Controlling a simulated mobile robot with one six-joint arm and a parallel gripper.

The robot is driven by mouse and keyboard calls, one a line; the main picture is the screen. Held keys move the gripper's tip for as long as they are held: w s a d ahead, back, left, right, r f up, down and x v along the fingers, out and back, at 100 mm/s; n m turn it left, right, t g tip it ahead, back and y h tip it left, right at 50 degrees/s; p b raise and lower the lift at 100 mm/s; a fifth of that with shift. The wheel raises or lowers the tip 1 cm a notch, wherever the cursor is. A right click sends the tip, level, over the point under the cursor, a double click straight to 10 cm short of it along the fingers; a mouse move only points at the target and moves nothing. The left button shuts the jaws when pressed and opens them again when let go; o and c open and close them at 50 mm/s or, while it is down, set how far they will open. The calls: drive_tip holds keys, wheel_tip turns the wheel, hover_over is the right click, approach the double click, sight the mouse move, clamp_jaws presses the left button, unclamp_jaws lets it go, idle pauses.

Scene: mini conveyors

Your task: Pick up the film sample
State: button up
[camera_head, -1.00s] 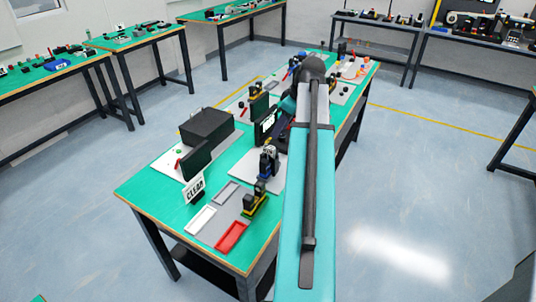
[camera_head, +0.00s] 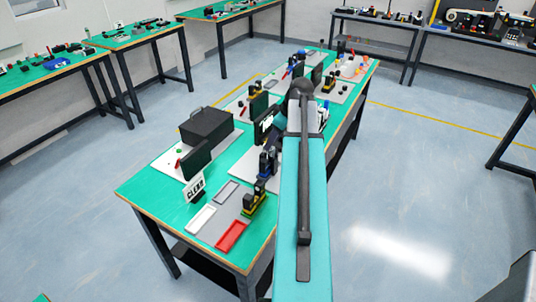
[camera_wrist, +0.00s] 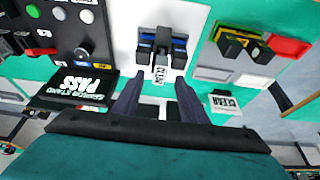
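My gripper (camera_wrist: 157,88) shows in the wrist view with its two dark fingers apart and nothing clearly held between them. In line with the gap is a black and blue holder (camera_wrist: 150,42) on a white plate, with a small white lettered tag (camera_wrist: 159,75) at its near side. The holder also shows in the head view (camera_head: 268,162), left of my arm. I cannot tell for sure which piece is the film sample; it may be small or hidden in the holder.
A black screen reading PASS (camera_wrist: 72,92) stands left of my fingers. A CLEAR sign (camera_wrist: 225,102) stands to the right; it also shows in the head view (camera_head: 195,187). Near it are a red tray (camera_head: 232,235), a white tray (camera_head: 200,219) and a yellow-black stand (camera_head: 254,202).

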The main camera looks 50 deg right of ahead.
sight(270, 154)
drive_tip(key=shift+p+x, duration=1.2)
drive_tip(key=shift+x, duration=1.4)
clamp_jaws()
